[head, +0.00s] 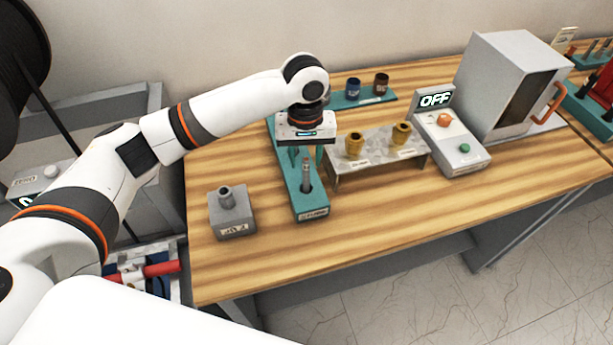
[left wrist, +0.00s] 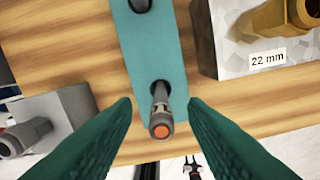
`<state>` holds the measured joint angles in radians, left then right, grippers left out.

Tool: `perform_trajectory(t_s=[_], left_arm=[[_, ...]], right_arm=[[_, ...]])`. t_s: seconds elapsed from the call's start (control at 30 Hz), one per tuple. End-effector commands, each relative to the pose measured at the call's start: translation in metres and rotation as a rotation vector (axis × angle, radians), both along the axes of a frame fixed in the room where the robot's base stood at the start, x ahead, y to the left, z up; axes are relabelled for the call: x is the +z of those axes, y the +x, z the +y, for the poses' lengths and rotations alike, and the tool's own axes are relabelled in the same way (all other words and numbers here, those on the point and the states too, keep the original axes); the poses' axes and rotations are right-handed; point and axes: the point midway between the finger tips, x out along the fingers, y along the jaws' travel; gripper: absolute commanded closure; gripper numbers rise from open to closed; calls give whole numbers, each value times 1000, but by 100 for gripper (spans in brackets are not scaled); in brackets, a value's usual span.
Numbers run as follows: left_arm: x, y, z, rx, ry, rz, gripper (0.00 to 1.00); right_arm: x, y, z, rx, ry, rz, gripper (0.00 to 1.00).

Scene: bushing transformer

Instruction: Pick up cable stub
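The cable stub (head: 306,174) stands upright in a hole of the teal holder (head: 313,209). In the left wrist view the stub (left wrist: 161,115) shows a grey body with an orange core at its end. My left gripper (head: 306,158) is above the holder with its fingers pointing down. In the left wrist view the two green fingers (left wrist: 161,110) are spread apart, with the stub between them in the picture and a gap on each side. No contact shows. My right gripper is in neither view.
A grey block with a post (head: 231,217) stands left of the holder. A metal stand (head: 378,164) with two brass fittings is on the right, near a control box (head: 452,148) reading OFF and a grey oven-like cabinet (head: 508,88). The front right tabletop is clear.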

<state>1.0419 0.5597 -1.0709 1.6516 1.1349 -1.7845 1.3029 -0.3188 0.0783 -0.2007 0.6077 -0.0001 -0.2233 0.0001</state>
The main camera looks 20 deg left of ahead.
Motion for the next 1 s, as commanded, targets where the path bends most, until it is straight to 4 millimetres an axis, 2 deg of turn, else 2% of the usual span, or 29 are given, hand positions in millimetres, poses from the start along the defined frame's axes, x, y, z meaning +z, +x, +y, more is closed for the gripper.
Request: perform_trajectory(t_s=[0.1, 0.2, 0.4, 0.6, 0.83, 1.0], left_arm=[[-14, -2, -1, 0, 2, 6, 60], [-31, -3, -2, 0, 2, 4, 60], [-48, -3, -2, -2, 1, 1, 60], [-48, -2, -2, -2, 0, 0, 60], [-48, -2, -2, -2, 0, 0, 98], [-48, -2, -2, -2, 0, 0, 100]], right_arm=[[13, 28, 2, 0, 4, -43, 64], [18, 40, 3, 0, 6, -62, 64], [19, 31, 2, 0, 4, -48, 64], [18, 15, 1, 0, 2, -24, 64], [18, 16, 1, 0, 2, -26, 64], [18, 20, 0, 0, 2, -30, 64]])
